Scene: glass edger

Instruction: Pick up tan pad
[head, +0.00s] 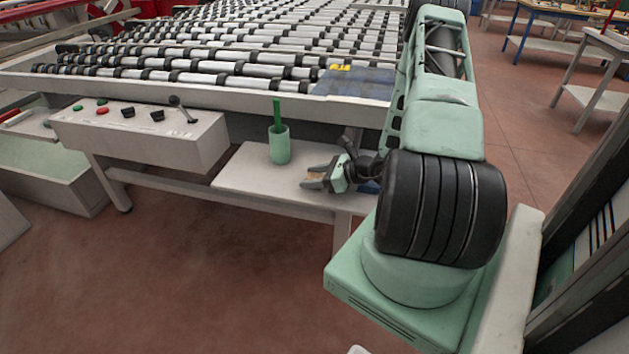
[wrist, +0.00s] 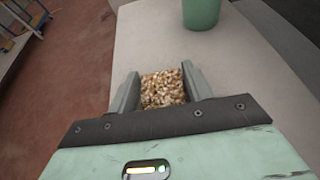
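The tan pad (wrist: 162,90) is a small speckled brown block. In the wrist view it lies between the two fingers of my gripper (wrist: 161,88), nearly filling the space between them. Whether the fingers press on it is not clear. In the head view my gripper (head: 318,179) is low over the right part of the pale shelf (head: 240,176), with a bit of the tan pad (head: 315,176) showing between the fingers. I cannot tell whether the pad rests on the shelf or is just above it.
A green cup (head: 280,146) with a green stick in it stands on the shelf, behind and left of my gripper; it also shows in the wrist view (wrist: 201,12). The roller table (head: 250,97) overhangs the shelf. A control box (head: 150,138) is at left.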

